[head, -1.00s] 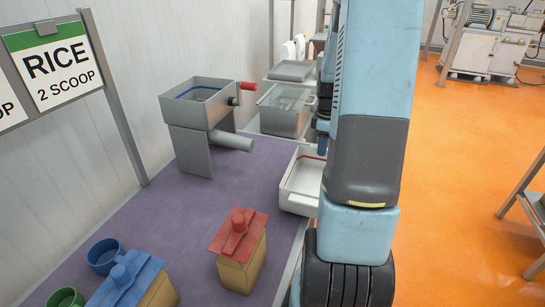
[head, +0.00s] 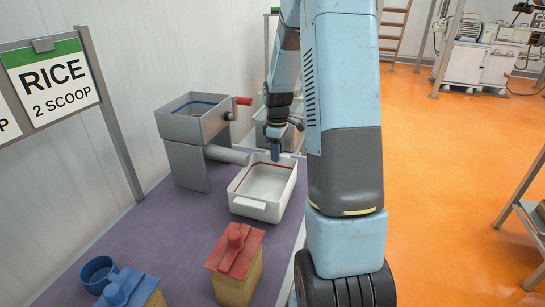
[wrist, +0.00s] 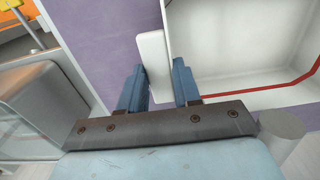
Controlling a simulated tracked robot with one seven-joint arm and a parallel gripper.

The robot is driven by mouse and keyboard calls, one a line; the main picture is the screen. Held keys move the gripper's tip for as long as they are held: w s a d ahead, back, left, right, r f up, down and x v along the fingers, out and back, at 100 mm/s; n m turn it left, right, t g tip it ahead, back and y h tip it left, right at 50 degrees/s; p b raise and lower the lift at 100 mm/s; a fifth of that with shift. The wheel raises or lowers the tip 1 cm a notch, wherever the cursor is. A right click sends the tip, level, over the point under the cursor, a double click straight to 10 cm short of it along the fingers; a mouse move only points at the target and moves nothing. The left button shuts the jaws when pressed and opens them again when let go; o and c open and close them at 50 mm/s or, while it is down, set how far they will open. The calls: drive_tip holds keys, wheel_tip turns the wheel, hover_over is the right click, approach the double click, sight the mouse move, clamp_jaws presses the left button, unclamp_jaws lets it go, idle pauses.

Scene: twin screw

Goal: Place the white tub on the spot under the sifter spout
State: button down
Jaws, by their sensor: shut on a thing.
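The white tub (head: 255,209), with a red line inside its rim, is upright at the right of the purple table top. It also shows in the wrist view (wrist: 235,40). My gripper (wrist: 160,82) is shut on the tub's white handle (wrist: 153,52); in the head view my gripper (head: 275,154) is at the tub's far rim. The grey sifter (head: 192,125) stands behind left of the tub. Its spout (head: 228,155) points right, its end close to the tub's far left rim. I cannot tell whether the tub touches the table. The spot is not visible.
A red-lidded box (head: 234,262), a blue-lidded box (head: 130,288) and a blue cup (head: 98,272) stand at the table's front. A rice sign (head: 56,85) stands at the left. Purple table (head: 160,228) is clear left of the tub.

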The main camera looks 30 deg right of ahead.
drive_tip(key=shift+f, duration=0.75)
drive_tip(key=c, duration=0.8)
unclamp_jaws()
drive_tip(key=shift+r, duration=0.1)
